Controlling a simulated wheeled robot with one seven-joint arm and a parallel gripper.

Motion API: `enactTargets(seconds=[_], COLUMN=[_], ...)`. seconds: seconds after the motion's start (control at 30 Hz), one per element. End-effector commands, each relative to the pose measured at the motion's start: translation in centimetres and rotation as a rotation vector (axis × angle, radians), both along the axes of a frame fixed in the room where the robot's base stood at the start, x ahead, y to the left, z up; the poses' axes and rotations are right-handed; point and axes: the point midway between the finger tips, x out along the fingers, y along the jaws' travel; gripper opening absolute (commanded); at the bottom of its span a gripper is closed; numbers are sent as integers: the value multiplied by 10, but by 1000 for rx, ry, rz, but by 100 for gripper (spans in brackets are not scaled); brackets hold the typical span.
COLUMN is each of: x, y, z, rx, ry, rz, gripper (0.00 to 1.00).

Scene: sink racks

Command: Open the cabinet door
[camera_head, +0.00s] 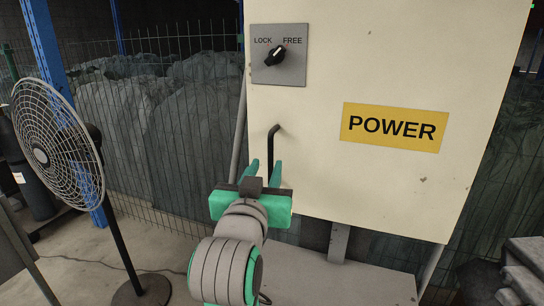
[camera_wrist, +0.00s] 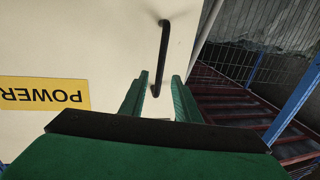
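The cream cabinet door (camera_head: 350,60) appears shut, with no gap showing at its edges. Its black bar handle (camera_head: 271,150) stands upright near the lower left edge. My gripper (camera_head: 265,168) is at the handle's lower end, with its green fingers apart. In the wrist view the handle (camera_wrist: 164,50) runs down into the space between the fingertips (camera_wrist: 159,78), with room on both sides. Whether a finger touches it cannot be told. A LOCK/FREE knob (camera_head: 275,55) above the handle has its white mark towards FREE.
A yellow POWER label (camera_head: 394,127) is on the cabinet front. A standing fan (camera_head: 60,140) is at the left. A wire fence (camera_head: 150,130) runs behind the cabinet. A grey base (camera_head: 345,278) lies below it. Grey blocks (camera_head: 522,268) are at the lower right.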

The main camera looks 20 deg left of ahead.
Motion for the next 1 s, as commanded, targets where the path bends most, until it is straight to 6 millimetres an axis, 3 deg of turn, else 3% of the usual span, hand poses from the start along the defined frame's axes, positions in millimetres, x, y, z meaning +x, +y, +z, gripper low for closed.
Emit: enactTargets(seconds=[0.2,0.4,0.8,0.83,0.93,1.0], x=[38,61,69,69,68,68], y=[7,6,7,8,8,9], z=[-1,0,0,0,0,0], rx=[1,1,1,1,1,1], ry=[2,0,-1,0,0,0], rz=[0,-5,-6,-5,-4,-3], gripper=[29,29,29,27,3,0])
